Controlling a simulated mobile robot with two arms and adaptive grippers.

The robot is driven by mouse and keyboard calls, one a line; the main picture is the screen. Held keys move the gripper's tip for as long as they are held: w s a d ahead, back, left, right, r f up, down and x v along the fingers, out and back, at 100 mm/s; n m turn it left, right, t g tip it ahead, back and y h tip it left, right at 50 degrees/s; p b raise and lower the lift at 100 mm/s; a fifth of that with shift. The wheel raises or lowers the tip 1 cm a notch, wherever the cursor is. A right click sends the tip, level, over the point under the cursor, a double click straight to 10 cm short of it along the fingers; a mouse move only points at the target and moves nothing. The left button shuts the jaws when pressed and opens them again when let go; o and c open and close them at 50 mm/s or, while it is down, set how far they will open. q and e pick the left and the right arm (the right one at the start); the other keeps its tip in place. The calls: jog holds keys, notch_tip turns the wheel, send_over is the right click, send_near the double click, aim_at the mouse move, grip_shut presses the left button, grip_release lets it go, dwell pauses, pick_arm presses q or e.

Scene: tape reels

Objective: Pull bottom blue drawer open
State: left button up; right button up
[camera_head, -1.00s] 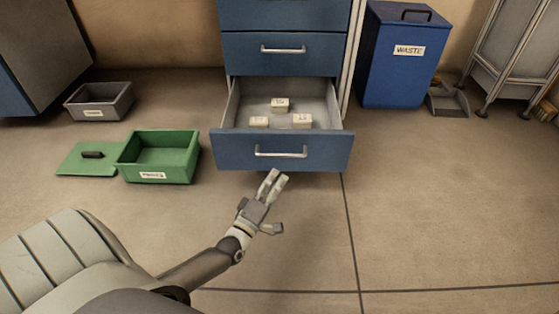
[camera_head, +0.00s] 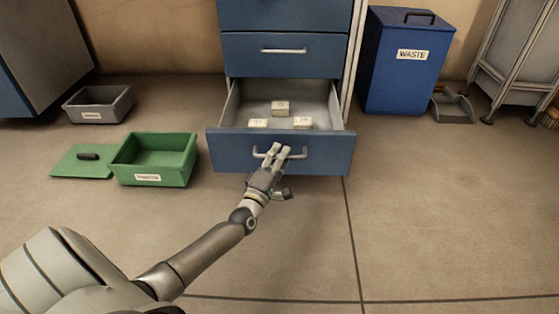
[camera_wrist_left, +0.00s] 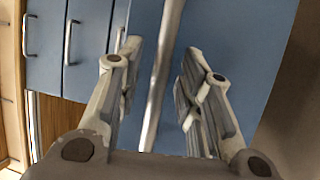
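The bottom blue drawer (camera_head: 225,152) stands open below the blue cabinet, with its silver handle (camera_head: 297,155) on the front. Three small labelled pale blocks lie inside, one being the rear block (camera_head: 280,107). My left gripper (camera_head: 279,150) is at the handle, its fingers covering part of the bar. In the left wrist view the handle bar (camera_wrist_left: 158,85) runs between the two fingers of the left gripper (camera_wrist_left: 158,60), with gaps visible on both sides. The left gripper is open around the handle. My right gripper is not in view.
The drawer above (camera_head: 245,52) is shut. A green box (camera_head: 152,172) with its lid (camera_head: 70,162) beside it and a grey bin (camera_head: 98,112) are on the floor at left. A blue waste bin (camera_head: 400,80) and dustpan (camera_head: 455,108) stand at right. The floor in front is clear.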

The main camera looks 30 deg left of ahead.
pick_arm(q)
jog(key=shift+w, duration=0.1)
jog(key=shift+c, duration=0.4)
grip_shut()
